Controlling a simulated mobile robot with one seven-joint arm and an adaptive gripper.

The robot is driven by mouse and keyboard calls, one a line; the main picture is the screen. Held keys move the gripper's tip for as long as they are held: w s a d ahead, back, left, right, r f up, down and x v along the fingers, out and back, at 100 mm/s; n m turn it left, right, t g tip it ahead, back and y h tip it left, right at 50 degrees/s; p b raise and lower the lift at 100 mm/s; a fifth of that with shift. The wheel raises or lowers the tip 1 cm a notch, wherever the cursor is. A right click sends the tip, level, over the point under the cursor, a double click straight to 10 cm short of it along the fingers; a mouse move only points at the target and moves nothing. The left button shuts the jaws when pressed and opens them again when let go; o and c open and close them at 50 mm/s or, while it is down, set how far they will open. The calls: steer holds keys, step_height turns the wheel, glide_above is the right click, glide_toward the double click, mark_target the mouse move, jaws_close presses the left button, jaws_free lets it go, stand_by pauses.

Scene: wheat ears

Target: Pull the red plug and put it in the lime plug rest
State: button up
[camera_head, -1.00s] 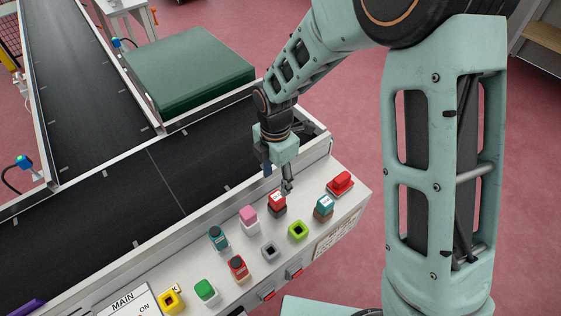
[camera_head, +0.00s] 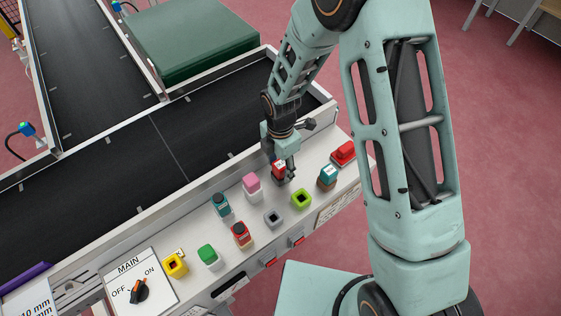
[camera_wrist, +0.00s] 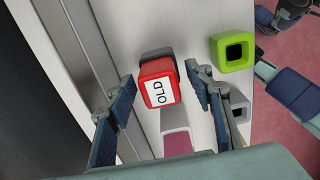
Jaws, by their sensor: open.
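A red plug (camera_head: 278,168) with a white label stands in a dark socket near the back edge of the white panel. In the wrist view the red plug (camera_wrist: 152,72) reads "OLD" and sits between my fingers. My gripper (camera_head: 287,171) points down at it. In the wrist view the fingers of my gripper (camera_wrist: 160,78) are open, one on each side of the plug, with gaps visible. The lime plug rest (camera_head: 301,198) is a square frame with a dark, empty opening, in front of the red plug. It also shows in the wrist view (camera_wrist: 233,53), upper right.
A teal plug (camera_head: 327,174) and a red block (camera_head: 344,152) stand to the right. A pink block (camera_head: 251,184), a grey empty rest (camera_head: 273,218) and another red piece with a dark top (camera_head: 240,234) are nearby. A conveyor (camera_head: 130,155) runs behind the panel.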

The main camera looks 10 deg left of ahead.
jaws_close()
stand_by(0.6)
steer(key=shift+r+p, duration=0.4)
steer(key=shift+r, duration=0.2)
stand_by(0.3)
steer(key=c, duration=0.8)
jaws_free()
jaws_close()
steer(key=shift+r, duration=0.1)
steer(key=shift+r+p, duration=1.5)
steer(key=shift+r, duration=0.55)
